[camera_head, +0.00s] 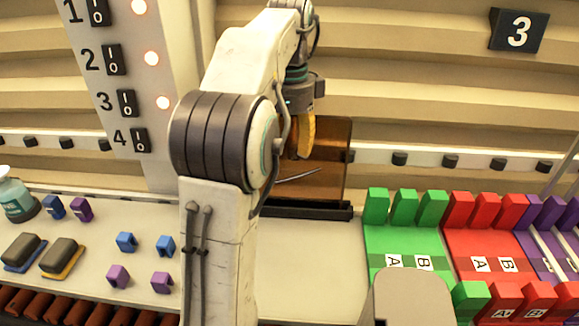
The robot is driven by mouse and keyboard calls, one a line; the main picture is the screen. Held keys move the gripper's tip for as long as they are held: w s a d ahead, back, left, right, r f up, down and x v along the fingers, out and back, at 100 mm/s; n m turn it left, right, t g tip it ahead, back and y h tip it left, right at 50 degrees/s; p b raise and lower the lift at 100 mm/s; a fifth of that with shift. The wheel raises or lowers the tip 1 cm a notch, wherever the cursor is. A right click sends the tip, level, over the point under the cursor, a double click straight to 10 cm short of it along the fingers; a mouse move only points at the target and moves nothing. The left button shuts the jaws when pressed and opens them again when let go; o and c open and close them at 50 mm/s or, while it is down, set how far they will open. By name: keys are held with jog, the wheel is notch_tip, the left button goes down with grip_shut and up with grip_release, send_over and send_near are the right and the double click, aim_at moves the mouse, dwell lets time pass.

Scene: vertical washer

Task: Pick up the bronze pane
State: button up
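The bronze pane (333,158) is a brown, see-through sheet standing upright behind my arm, in a dark holder (318,211) at the back of the counter. My arm hides its left part. My gripper (305,148) points down in front of the pane's upper part, with a yellow-orange finger showing. The finger overlaps the pane in this view; I cannot tell whether they touch. The rest of the gripper is hidden by my arm, so its opening is unclear. A thin grey bar or streak shows across the pane's lower middle.
Green (404,207), red (485,212) and purple (541,213) slotted racks stand at the right. Small blue and purple clips, two dark-topped sponge-like blocks (62,257) and a teal bottle (15,196) sit at the left. Numbered switches (115,62) are on the post. The counter beside the green rack is bare.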

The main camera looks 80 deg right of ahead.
aim_at(290, 158)
grip_shut()
jog(key=shift+r, duration=0.15)
dwell(0.5)
jog(key=shift+a+r, duration=0.1)
jog(key=shift+r, duration=0.1)
notch_tip(290, 158, up, 6)
jog(key=shift+f+p, duration=0.15)
jog(key=shift+p, duration=0.65)
jog(key=s+a+b, duration=0.1)
jog(key=a+b, duration=0.4)
jog(key=a, duration=1.4)
jog(key=shift+s+a+r+b, duration=0.2)
jog(key=shift+a+r+b, duration=0.15)
